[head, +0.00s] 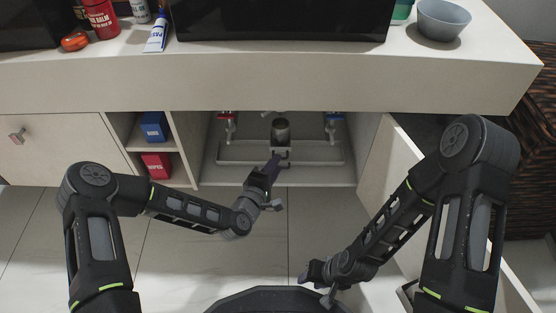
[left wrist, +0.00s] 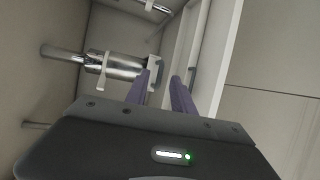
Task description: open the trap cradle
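The chrome trap (head: 281,130) stands upright in the open middle cabinet under the counter. The pale trap cradle (head: 281,152) is at its lower end, partly hidden by my left gripper. In the left wrist view the chrome trap body (left wrist: 118,66) lies sideways, with a pale bracket tab (left wrist: 155,72) at its end. My left gripper (head: 273,162) is in front of the cradle; in the left wrist view its purple fingers (left wrist: 164,78) are apart, with the tab showing between their tips. I cannot tell whether they touch it. My right gripper (head: 306,276) is low over the floor, away from the cabinet.
A pale rail (head: 232,153) runs across the cabinet's lower part. Red (head: 227,116) and blue (head: 333,117) valve handles sit above it on either side. An open door (head: 398,165) stands at the right. Blue (head: 154,126) and red (head: 156,165) boxes fill side shelves.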

